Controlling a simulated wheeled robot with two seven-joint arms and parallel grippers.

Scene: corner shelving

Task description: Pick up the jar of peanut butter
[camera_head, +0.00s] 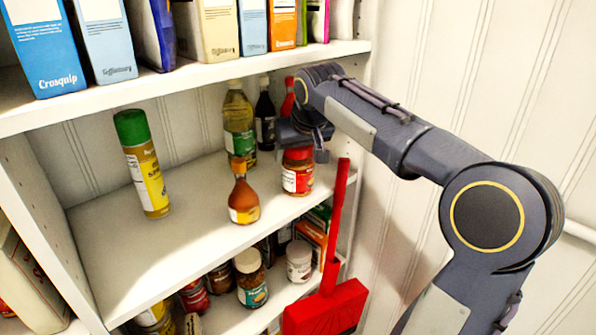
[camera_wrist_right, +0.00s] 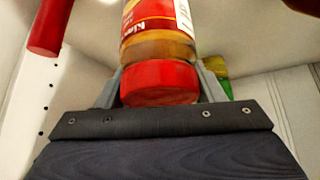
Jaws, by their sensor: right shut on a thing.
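The jar of peanut butter (camera_head: 297,172) has a red lid, a red and white label and brownish contents. It is at the right front of the middle shelf. My right gripper (camera_head: 302,150) reaches in from the right and is shut on the jar at its lid end. In the right wrist view the jar (camera_wrist_right: 160,35) lies between the two grey fingers (camera_wrist_right: 161,86), with its red lid closest to the palm. I cannot tell whether the jar's base touches the shelf. My left gripper is not in view.
An orange-brown bottle (camera_head: 243,200) stands just left of the jar. An oil bottle (camera_head: 239,125) and dark bottle (camera_head: 265,118) stand behind, and a green-capped can (camera_head: 143,165) farther left. A red long-handled tool (camera_head: 325,306) rises close in front of the shelf's right side. Boxes line the shelf above.

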